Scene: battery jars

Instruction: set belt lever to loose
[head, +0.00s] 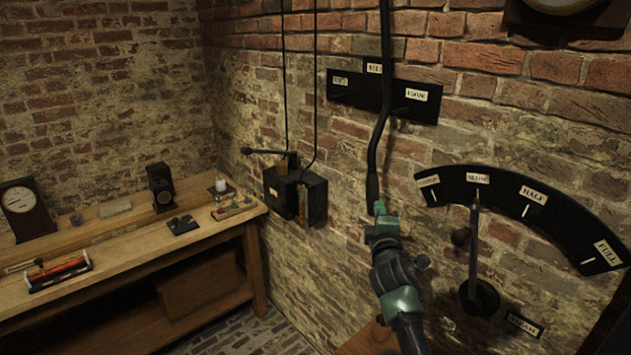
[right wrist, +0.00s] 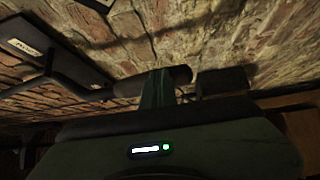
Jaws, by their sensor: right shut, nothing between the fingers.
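The belt lever (head: 373,150) is a long dark rod hanging down the brick wall, with a thicker handle at its lower end. It crosses a black plate (head: 352,93) with three labels, between the middle label and the right one (head: 416,95), which seems to read LOOSE. My right gripper (head: 379,209) is shut and empty, at the handle's lower end. In the right wrist view the green fingers (right wrist: 157,90) overlap the dark handle (right wrist: 130,86); I cannot tell if they touch. The label plate (right wrist: 24,38) shows there too. My left gripper is out of view.
A black curved scale (head: 510,190) with a second lever (head: 474,245) and round knob is on the wall at right. A black box (head: 283,192) with a small lever hangs left of the belt lever. A wooden bench (head: 130,235) with several objects stands at left.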

